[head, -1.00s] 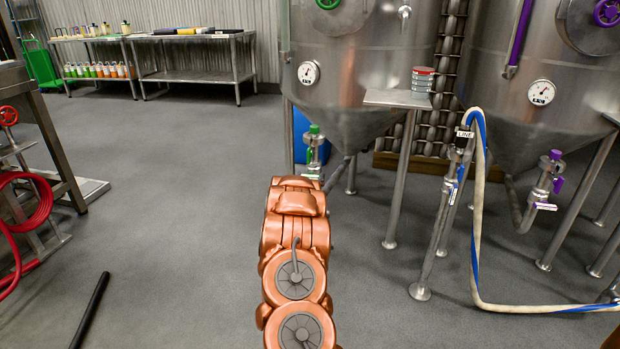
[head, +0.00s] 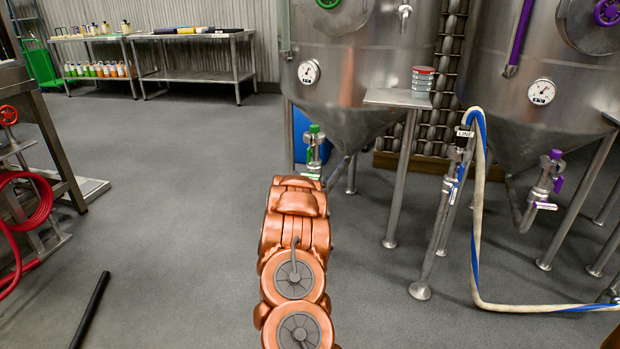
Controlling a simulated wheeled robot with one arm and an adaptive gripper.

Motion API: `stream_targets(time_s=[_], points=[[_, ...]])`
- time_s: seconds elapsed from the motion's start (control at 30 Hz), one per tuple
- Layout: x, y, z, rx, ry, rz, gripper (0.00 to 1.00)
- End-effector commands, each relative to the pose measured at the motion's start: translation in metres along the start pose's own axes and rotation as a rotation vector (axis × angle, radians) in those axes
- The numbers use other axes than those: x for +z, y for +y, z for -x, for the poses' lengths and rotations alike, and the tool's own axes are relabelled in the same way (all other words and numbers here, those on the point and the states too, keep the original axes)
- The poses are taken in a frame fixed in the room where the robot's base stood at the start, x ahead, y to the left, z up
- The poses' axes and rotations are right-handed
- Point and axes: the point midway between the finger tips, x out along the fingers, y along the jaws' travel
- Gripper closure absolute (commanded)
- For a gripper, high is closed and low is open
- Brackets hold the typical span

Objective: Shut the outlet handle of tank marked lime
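The steel tank (head: 350,80) with green fittings stands at the centre top. No written lime mark is readable on it; green is the nearest match I see. Its outlet valve (head: 314,152) hangs below the cone, with a green cap (head: 314,129) on top. A small pale lever (head: 310,177) shows at the valve's lower end, just above my orange arm. The arm hides what lies below, and I cannot tell the lever's setting. My gripper is not visible; only my arm links show, reaching from the bottom centre towards the valve.
A second tank (head: 535,85) with purple fittings and its own outlet valve (head: 545,185) stands right. A post labelled LINE (head: 464,133) carries a white-blue hose (head: 478,220). A small shelf (head: 398,98) juts out by the green tank. Floor left of my arm is largely clear.

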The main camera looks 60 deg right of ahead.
Motion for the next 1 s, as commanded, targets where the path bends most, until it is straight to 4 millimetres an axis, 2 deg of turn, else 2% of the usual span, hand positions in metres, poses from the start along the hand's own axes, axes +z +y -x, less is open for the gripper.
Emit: stream_targets(time_s=[0.27, 0.43, 1.0], points=[[0.000, 0.000, 0.001, 0.000, 0.000, 0.001, 0.00], [0.001, 0.000, 0.008, 0.000, -0.002, 0.001, 0.00], [0.001, 0.000, 0.072, -0.001, -0.004, 0.000, 0.00]])
